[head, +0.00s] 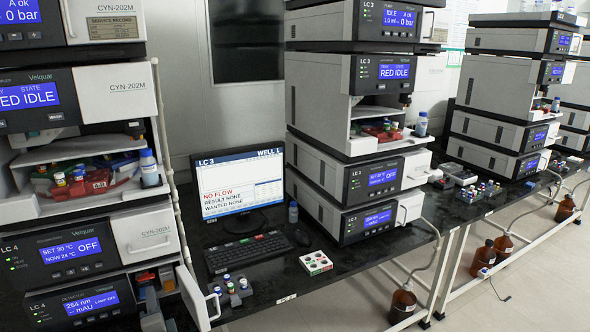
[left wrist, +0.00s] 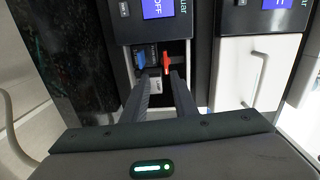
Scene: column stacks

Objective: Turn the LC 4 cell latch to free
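The LC 4 detector (head: 75,305) is at the bottom left of the head view, reading 254 nm and lamp off. Its small front door (head: 193,298) stands swung open. In the left wrist view the open cell bay shows a red latch lever (left wrist: 167,64), a blue part (left wrist: 140,60) and a small white label. My left gripper (left wrist: 164,78) points into this bay, its two dark fingers apart with the red lever between or just beyond the tips. Contact cannot be told. The lever's exact setting is unclear. My right gripper is not in view.
The LC 4 oven's white door (left wrist: 256,72) with a handle is beside the bay, shut. The bench holds a small vial rack (head: 232,290), a keyboard (head: 248,252), a monitor (head: 240,185) and a white tray (head: 316,263). The LC 3 stack (head: 345,185) stands further right.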

